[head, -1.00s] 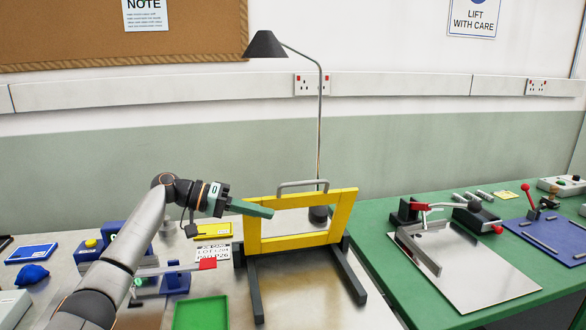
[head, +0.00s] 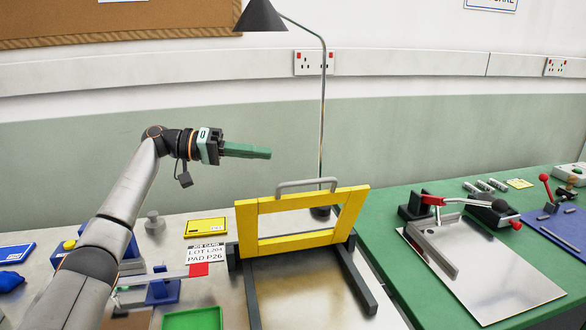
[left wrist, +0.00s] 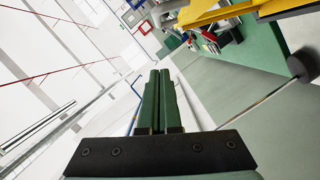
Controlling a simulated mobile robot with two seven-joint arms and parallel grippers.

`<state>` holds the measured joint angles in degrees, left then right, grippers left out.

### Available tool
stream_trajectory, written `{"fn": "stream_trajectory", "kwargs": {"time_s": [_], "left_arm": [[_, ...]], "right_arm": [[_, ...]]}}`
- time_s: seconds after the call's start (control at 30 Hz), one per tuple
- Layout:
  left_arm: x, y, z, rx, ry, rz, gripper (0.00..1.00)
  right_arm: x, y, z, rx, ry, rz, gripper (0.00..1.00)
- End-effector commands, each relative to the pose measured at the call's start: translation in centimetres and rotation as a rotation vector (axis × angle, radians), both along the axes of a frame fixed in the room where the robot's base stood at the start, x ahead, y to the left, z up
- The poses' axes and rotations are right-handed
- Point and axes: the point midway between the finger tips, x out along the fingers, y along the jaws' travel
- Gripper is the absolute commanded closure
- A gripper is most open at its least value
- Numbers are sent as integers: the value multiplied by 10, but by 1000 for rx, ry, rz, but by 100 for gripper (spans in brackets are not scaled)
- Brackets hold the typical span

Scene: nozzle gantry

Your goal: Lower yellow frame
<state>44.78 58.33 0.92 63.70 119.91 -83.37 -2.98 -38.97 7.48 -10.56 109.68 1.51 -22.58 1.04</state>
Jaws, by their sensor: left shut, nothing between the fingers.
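The yellow frame (head: 300,240) is tilted up on two dark rails on the metal bench, with an open window in its middle. A grey handle (head: 307,184) arches from its top edge. The frame also shows in the left wrist view (left wrist: 215,15), at the upper right. My left gripper (head: 268,153) is in the air above and to the left of the frame, apart from it and the handle. Its green fingers are together and empty; they also show in the left wrist view (left wrist: 160,78). My right gripper is not in view.
A desk lamp (head: 322,110) stands behind the frame. A green tray (head: 193,320), a red-ended clamp (head: 198,270) and a job card (head: 191,253) are left of it. A green bench (head: 385,235) with a toggle clamp (head: 432,200) is at right. Air above the frame's left is free.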

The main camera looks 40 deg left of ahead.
Motion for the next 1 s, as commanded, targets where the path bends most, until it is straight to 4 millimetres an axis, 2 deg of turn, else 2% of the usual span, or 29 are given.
{"fn": "stream_trajectory", "kwargs": {"time_s": [0.3, 0.4, 0.63, 1.0], "left_arm": [[43, -57, -6, 0, 0, -4, 100], [34, -61, -17, 5, 4, -1, 100], [23, -72, -28, 4, 3, 0, 100], [19, -78, -31, 1, -1, 0, 100]], "right_arm": [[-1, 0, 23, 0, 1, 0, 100], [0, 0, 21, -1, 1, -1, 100], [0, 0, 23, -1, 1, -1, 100], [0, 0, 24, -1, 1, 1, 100]]}}
